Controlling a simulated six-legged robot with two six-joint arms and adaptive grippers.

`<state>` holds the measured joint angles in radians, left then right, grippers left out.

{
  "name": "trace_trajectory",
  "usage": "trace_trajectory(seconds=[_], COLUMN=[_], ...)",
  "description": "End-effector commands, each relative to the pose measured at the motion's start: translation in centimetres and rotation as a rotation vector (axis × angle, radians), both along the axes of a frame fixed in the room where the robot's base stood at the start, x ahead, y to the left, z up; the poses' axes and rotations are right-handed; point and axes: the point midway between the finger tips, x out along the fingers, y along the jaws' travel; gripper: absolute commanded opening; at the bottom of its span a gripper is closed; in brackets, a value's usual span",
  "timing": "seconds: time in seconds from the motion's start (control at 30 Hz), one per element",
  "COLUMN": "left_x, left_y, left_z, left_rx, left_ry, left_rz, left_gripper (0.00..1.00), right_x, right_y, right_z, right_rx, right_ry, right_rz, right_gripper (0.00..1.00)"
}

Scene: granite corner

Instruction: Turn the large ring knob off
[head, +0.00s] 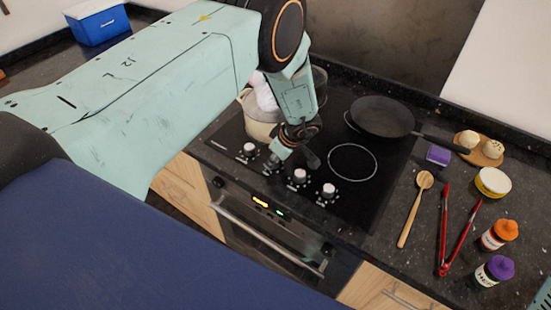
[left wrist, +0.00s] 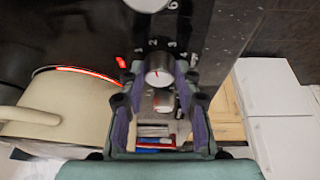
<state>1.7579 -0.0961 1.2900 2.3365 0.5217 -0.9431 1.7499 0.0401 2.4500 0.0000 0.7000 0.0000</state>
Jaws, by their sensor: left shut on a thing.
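Several silver knobs line the front edge of the black cooktop (head: 372,185). My left gripper (head: 283,157) reaches down to this row and hides the second knob from the left in the head view. A red glowing ring (left wrist: 75,70) shows by the cream pot (left wrist: 65,105).
The cream pot (head: 258,128) stands close behind my left gripper. A black pan (head: 382,116) sits at the back right. A wooden spoon (head: 415,208), red tongs (head: 443,230) and jars lie on the right counter. The oven handle (head: 265,237) juts out below.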

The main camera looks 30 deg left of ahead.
Motion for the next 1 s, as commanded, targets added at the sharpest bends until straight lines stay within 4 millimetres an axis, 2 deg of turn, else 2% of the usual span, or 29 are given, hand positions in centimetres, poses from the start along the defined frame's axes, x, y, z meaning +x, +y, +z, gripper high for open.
trace_trajectory(seconds=[0.63, 0.67, 0.9, 1.0], left_x=[0.06, 0.06, 0.05, 0.05], left_y=[0.11, 0.12, 0.07, 0.05], left_z=[0.05, 0.06, 0.03, 0.02], left_rx=[0.003, 0.003, 0.002, 0.001], left_ry=[0.000, 0.000, -0.001, 0.000], left_rz=[0.049, 0.049, 0.048, 0.048], left_gripper=[0.01, 0.35, 0.55, 0.55], right_x=[0.00, 0.00, 0.00, 0.00], right_y=[0.00, 0.00, 0.00, 0.00], right_z=[-0.08, -0.08, -0.08, -0.08], right_rx=[0.000, 0.000, 0.000, 0.000], right_ry=[0.000, 0.000, 0.000, 0.000], right_rz=[0.000, 0.000, 0.000, 0.000], right_gripper=[0.85, 0.85, 0.85, 0.85])
